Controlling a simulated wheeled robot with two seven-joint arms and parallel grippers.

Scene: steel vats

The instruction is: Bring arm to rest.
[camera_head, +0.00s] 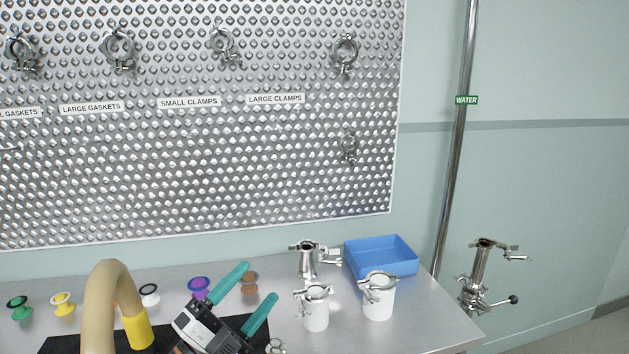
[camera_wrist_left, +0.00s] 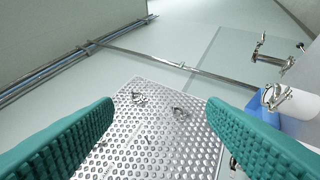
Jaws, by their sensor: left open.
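My left gripper (camera_head: 259,282) is low in the head view, above the steel table. Its two teal fingers are spread apart with nothing between them, pointing up and to the right. In the left wrist view the fingers of the left gripper (camera_wrist_left: 159,106) show at both sides with a wide empty gap, and the perforated wall panel is seen beyond. My right gripper is not in view.
A steel table (camera_head: 420,325) holds white containers with clamps (camera_head: 378,303), a steel fitting (camera_head: 306,262), a blue bin (camera_head: 382,256) and several coloured knobs. A perforated panel (camera_head: 200,160) with clamps hangs behind.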

